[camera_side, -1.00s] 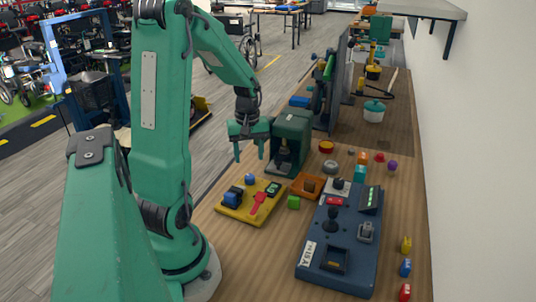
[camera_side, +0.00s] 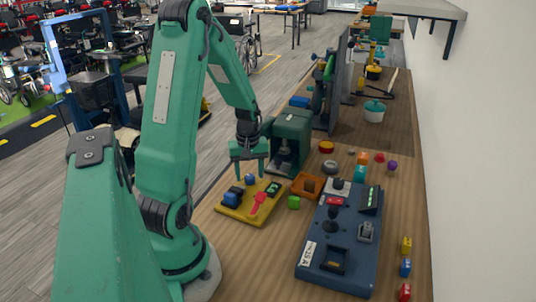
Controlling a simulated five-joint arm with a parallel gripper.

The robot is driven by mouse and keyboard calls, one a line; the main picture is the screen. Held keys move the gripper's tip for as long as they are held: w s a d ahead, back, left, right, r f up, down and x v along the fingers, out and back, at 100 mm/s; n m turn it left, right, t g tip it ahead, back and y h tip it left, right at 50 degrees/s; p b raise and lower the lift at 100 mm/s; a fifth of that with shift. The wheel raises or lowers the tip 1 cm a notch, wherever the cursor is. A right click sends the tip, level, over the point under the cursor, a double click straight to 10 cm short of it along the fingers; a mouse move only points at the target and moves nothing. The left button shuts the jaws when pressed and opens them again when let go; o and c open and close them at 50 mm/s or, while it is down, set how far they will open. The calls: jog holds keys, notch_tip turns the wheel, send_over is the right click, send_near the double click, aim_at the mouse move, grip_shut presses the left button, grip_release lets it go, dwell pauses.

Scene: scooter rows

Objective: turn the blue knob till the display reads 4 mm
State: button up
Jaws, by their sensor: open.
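A yellow board (camera_side: 262,214) lies on the wooden bench and carries a small blue knob (camera_side: 250,179) at its far edge. A small dark display (camera_side: 273,188) with green on it sits at the board's right; its reading is too small to make out. The board also holds a larger blue block (camera_side: 232,198) and a red piece (camera_side: 258,202). My gripper (camera_side: 250,174) points down with its fingers apart, just above the blue knob in this view. I cannot tell how far above it is, or whether it touches.
A green machine housing (camera_side: 290,140) stands close behind my gripper. A navy control panel (camera_side: 318,257) with a joystick is to the right. Small coloured blocks line the bench's right edge.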

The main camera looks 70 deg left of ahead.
jog(key=shift+f, duration=0.55)
jog(key=shift+c, duration=0.2)
jog(key=c, duration=0.9)
jog(key=shift+c, duration=0.2)
jog(key=shift+m, duration=2.1)
jog(key=o, duration=1)
